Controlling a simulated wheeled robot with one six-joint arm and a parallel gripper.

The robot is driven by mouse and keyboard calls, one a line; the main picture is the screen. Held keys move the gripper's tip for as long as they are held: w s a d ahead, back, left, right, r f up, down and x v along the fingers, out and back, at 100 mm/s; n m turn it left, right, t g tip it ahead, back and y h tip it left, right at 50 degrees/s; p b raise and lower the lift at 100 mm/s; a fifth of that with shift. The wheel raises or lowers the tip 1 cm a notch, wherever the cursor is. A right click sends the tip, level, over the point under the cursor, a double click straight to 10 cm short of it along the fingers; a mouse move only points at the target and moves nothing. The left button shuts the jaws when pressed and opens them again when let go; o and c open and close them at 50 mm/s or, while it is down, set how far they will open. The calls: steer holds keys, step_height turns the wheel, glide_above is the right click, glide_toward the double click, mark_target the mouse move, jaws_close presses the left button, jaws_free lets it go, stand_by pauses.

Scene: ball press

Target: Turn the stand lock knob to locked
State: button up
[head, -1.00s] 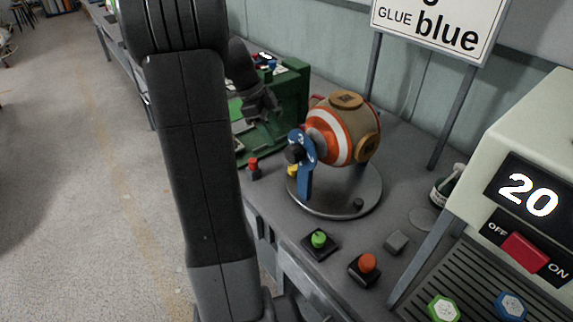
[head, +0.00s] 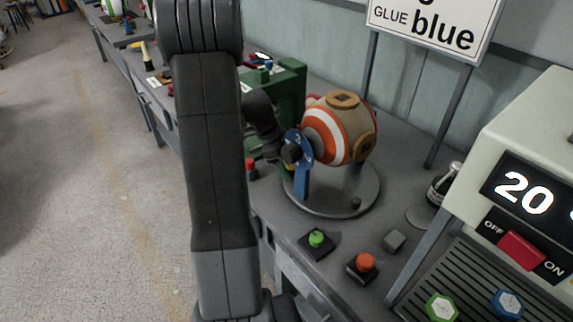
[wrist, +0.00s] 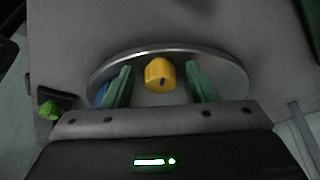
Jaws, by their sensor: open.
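The yellow knob (wrist: 160,76) shows in the wrist view near the front rim of the round metal base plate (wrist: 225,72). It has a small dark mark on its face. My gripper (wrist: 161,80) is open, with one green finger on each side of the knob and a visible gap to both. In the head view the base plate (head: 335,205) carries the blue stand bracket (head: 302,180) and an orange, white and tan ball (head: 345,130).
A green machine (head: 288,90) stands behind my wrist. A green button (head: 316,238) and an orange button (head: 365,262) sit at the bench front. A display panel reading 20 (head: 523,190) is at the right. A bottle (head: 445,182) stands beside the plate.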

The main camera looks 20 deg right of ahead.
steer(key=c, duration=1)
steer(key=shift+f+b, duration=0.1)
steer(key=shift+b, duration=0.25)
steer(key=shift+w+d+m+g+b, duration=0.15)
steer(key=shift+m+g+b, duration=0.25)
steer(key=shift+m+b, duration=0.5)
steer(key=shift+w+d+m+g+y+b, duration=0.1)
steer(key=shift+m+g+y+b, duration=0.45)
steer(key=shift+m, duration=1.45)
steer(key=shift+y, duration=0.25)
steer(key=o, duration=1)
